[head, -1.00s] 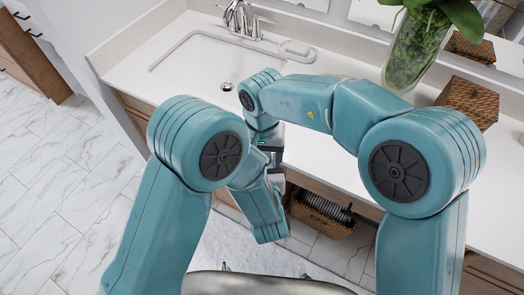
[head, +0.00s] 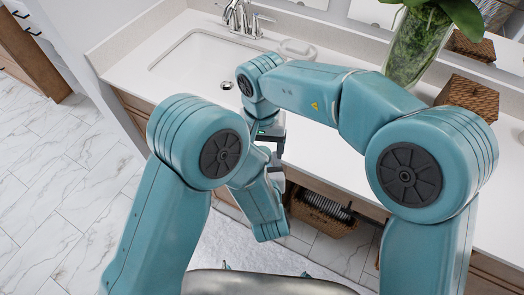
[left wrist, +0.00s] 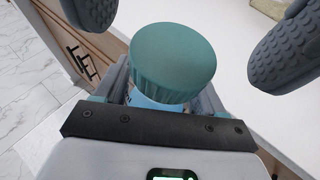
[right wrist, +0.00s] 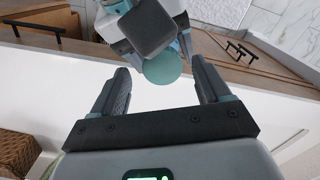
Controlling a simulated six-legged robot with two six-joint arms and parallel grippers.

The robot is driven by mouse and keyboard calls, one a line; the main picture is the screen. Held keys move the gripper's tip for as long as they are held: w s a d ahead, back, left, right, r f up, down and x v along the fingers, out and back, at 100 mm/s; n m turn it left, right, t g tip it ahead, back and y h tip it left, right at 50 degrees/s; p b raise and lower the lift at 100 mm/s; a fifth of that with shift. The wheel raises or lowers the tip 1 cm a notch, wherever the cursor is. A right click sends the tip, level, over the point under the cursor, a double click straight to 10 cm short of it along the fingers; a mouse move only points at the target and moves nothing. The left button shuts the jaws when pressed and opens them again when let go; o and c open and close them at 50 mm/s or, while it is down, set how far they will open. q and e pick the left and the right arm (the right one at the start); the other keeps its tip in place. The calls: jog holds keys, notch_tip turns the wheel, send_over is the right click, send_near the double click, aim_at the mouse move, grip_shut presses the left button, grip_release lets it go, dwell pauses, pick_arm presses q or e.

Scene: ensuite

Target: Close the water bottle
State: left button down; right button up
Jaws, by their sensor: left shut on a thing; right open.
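The water bottle (left wrist: 150,101) is light blue and mostly hidden under its wide teal cap (left wrist: 174,55). My left gripper (left wrist: 165,100) is shut on the bottle just below the cap. The cap sits on top of the bottle; I cannot tell how tightly. In the right wrist view the cap (right wrist: 162,69) shows as a teal disc, partly covered by a grey part of my left gripper. My right gripper (right wrist: 162,84) is open, its fingers apart, with the cap between and slightly beyond their tips. In the head view my arms hide the bottle.
A white counter (head: 320,155) with a sink (head: 205,58) and faucet (head: 240,18) lies beyond my arms. A glass vase of greenery (head: 415,45) and a wicker box (head: 468,98) stand on it at right. A basket (head: 320,215) is below the counter.

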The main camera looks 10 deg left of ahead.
jog(key=shift+r, duration=0.75)
jog(key=shift+c, duration=0.3)
